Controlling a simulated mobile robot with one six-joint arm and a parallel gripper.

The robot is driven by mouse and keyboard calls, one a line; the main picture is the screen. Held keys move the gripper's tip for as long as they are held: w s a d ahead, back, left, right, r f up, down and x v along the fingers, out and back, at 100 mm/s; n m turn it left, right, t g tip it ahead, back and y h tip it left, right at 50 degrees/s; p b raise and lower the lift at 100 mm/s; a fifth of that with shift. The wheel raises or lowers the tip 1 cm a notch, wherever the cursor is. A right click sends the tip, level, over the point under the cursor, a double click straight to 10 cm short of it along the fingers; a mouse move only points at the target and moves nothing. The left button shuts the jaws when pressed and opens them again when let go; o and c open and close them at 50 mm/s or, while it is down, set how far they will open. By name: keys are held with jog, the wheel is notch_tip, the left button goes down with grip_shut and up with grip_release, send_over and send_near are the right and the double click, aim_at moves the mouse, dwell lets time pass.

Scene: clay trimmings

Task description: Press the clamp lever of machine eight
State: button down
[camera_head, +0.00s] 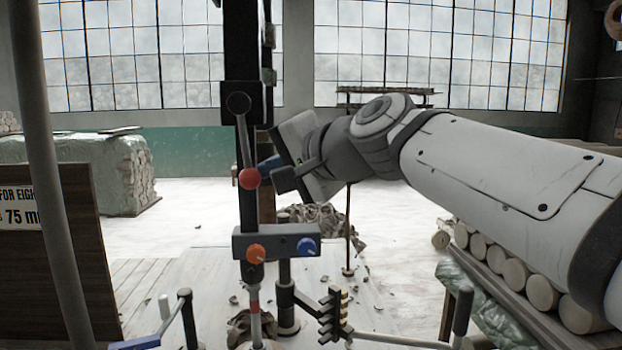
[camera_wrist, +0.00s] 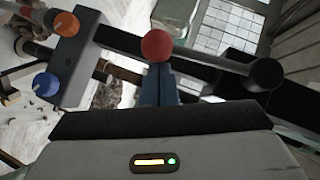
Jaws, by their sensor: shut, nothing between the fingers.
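A black upright machine column (camera_head: 240,45) stands left of centre in the head view. A lever with a red ball knob (camera_head: 249,178) hangs from a round pivot (camera_head: 238,103) on it; no label on the lever can be read. My gripper (camera_head: 264,165) reaches in from the right, its blue fingers shut and empty, tips at or very near the red ball. In the wrist view the red ball (camera_wrist: 157,46) sits just beyond the fingertips (camera_wrist: 160,70), and the lever runs right to its dark pivot (camera_wrist: 266,74). Whether tips and ball touch cannot be told.
A grey box (camera_head: 276,237) with orange (camera_head: 256,254) and blue (camera_head: 306,247) knobs sits below the red ball. A brown board (camera_head: 50,270) with a partly cut-off sign stands left. Clay logs (camera_head: 516,277) lie right. Black handles and rods stand low in front.

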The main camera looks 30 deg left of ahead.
jog(key=shift+s+a+f, duration=0.2)
jog(key=shift+s+a, duration=0.15)
jog(key=shift+s, duration=0.05)
dwell(0.4)
jog(key=v, duration=0.8)
jog(key=shift+b, duration=0.4)
jog(key=shift+a, duration=0.1)
